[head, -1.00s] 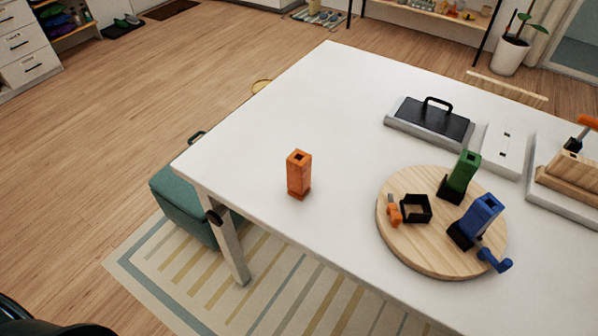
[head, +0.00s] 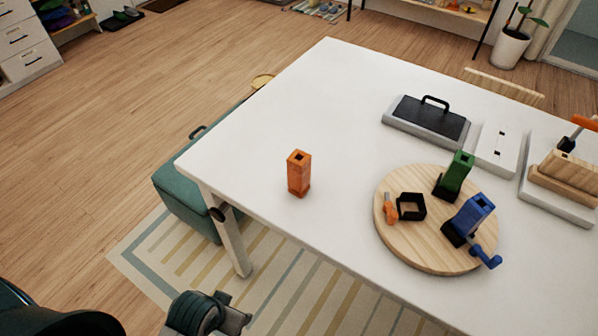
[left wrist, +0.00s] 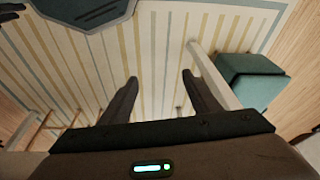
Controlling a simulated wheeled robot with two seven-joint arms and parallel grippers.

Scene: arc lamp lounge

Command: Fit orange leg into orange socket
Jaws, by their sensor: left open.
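The orange leg (head: 299,174) stands upright on the white table near its front left edge. The black, empty-looking socket (head: 411,207) with an orange clamp lever (head: 390,209) beside it sits at the left of the round wooden board (head: 398,249). A green leg (head: 457,172) and a blue leg (head: 473,214) stand in other sockets on that board. My left gripper (left wrist: 158,82) is open and empty in the left wrist view, over the striped rug. In the head view only part of my left arm shows at the bottom left. My right gripper is out of view.
The white table (head: 345,120) is bare around the orange leg. A black-topped tray with a handle (head: 428,118), a white plate (head: 499,147) and a wooden tool (head: 566,176) lie at the back right. A teal ottoman (head: 185,205) stands beside the table leg (head: 232,240).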

